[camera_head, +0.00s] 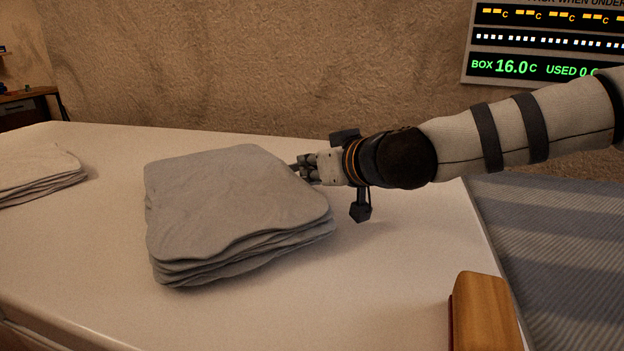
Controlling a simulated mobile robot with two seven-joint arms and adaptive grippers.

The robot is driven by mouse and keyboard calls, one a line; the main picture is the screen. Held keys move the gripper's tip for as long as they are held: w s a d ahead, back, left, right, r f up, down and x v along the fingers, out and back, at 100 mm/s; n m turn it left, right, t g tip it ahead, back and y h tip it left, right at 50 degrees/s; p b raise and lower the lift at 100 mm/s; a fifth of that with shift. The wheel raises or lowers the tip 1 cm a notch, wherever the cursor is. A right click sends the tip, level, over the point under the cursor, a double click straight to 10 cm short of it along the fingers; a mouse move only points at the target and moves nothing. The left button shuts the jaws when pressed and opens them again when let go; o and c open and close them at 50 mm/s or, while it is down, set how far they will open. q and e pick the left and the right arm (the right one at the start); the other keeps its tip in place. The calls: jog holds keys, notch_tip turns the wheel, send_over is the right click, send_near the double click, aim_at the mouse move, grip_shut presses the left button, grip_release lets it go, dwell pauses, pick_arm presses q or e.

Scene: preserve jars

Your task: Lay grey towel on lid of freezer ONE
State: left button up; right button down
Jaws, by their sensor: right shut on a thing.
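The grey towel (225,195) is folded in several layers on a broad white surface (95,255), left of the middle of the head view. Its near layers fan out a little and its underside is partly in shadow. My right gripper (301,166) comes in from the right and is shut on the grey towel at its far right edge. The fingertips are partly hidden at the cloth. I see no freezer label, so I cannot tell which lid the white surface is. My left gripper is not in view.
A paler folded cloth (35,172) lies at the left edge. A wooden block or handle (485,312) stands at the near right edge. A striped grey fabric (560,250) lies beyond that edge. A display panel (545,45) hangs on the rough wall. The near middle is clear.

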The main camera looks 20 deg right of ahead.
jog(key=shift+f, duration=0.9)
jog(key=shift+r, duration=0.25)
jog(key=c, duration=2.1)
grip_release()
jog(key=shift+f, duration=0.2)
jog(key=o, duration=0.4)
